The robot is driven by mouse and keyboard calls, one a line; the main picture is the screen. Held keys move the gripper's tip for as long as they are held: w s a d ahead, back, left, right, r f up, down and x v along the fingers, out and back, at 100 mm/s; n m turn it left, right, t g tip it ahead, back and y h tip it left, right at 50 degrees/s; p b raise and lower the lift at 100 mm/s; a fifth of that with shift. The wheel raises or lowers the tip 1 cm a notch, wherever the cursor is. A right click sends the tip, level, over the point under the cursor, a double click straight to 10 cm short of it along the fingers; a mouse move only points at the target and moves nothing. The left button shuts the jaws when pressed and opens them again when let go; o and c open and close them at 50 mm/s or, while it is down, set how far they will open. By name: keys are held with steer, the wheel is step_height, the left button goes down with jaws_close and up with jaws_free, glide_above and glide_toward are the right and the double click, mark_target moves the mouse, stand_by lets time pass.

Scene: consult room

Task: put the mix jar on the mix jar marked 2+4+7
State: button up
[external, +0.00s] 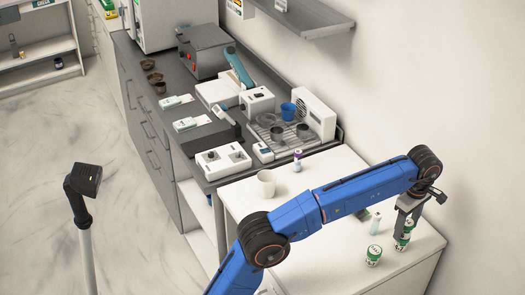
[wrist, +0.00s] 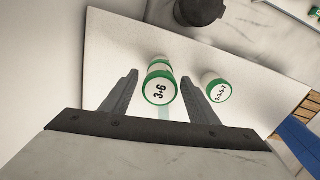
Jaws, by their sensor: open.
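A white jar with a green-rimmed lid marked 3+6 (wrist: 160,90) shows between my fingers in the wrist view. In the external view this jar (external: 402,243) is below and between my fingers at the right of the white table. My gripper (wrist: 162,92) is open around it, with a gap showing on each side; it also shows in the external view (external: 404,226). A second green-and-white jar (wrist: 217,91) stands just right of my right finger in the wrist view. Its lid has a longer marking, too small to read surely. The external view shows it too (external: 373,256).
A small pale item (external: 375,223) is on the white table (external: 335,255) behind the jars. A white cup (external: 266,184) and a purple-and-white bottle (external: 297,161) stand farther left. Equipment fills the dark counter (external: 180,107). A wall is close on the right.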

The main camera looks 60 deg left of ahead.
mark_target(408, 222)
step_height(408, 222, up, 7)
steer(key=shift+f, duration=0.1)
steer(key=shift+r, duration=0.35)
stand_by(0.5)
